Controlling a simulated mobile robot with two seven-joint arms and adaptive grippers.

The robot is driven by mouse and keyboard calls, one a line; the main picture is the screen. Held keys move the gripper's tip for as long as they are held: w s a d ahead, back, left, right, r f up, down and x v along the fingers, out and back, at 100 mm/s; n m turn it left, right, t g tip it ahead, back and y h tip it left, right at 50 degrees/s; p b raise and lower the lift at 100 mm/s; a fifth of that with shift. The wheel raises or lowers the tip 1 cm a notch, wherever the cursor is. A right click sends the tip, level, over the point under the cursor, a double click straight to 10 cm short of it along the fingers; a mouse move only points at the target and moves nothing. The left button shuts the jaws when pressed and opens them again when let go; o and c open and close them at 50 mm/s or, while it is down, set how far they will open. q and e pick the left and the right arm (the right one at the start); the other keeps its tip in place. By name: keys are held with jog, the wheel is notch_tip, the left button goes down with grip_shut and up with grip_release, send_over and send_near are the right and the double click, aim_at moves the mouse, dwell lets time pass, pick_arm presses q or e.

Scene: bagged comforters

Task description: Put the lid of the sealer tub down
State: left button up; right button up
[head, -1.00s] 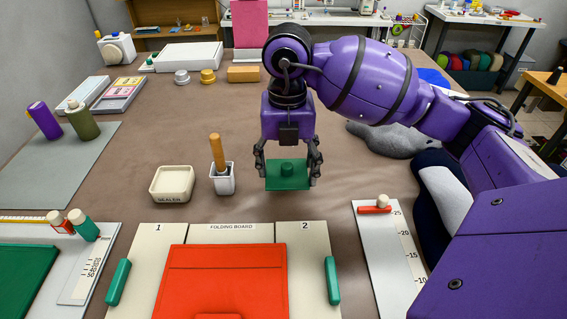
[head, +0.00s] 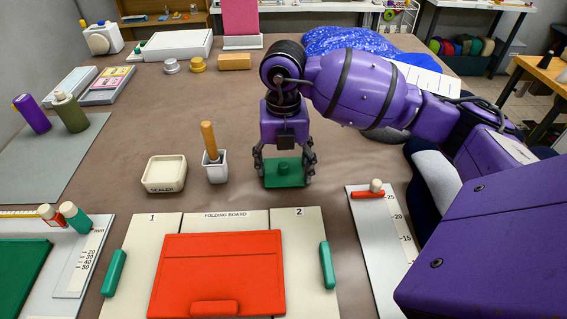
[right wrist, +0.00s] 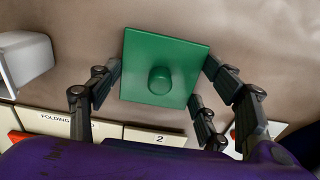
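The sealer tub (head: 164,187) is a cream square tub, marked SEALER on its front, standing on the brown table left of the brush pot. Its lid (head: 284,174) is a green square plate with a round knob, right of the pot. In the right wrist view the lid (right wrist: 160,55) lies between the fingers, knob facing the camera. My right gripper (head: 284,168) points down with its fingers against the lid's opposite edges. The lid is level and at or just above the table; I cannot tell whether it touches. My left gripper is not in view.
A white pot (head: 216,172) with a wooden-handled brush stands between tub and lid. The folding board (head: 125,250) with a red folded piece (head: 220,265) lies in front. A white ruler board (head: 380,230) lies to the right. Table behind the lid is clear.

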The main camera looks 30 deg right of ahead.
aim_at(283, 164)
jog(key=o, duration=0.3)
jog(key=shift+o, duration=0.2)
notch_tip(283, 164, up, 12)
jog(key=shift+r, duration=0.25)
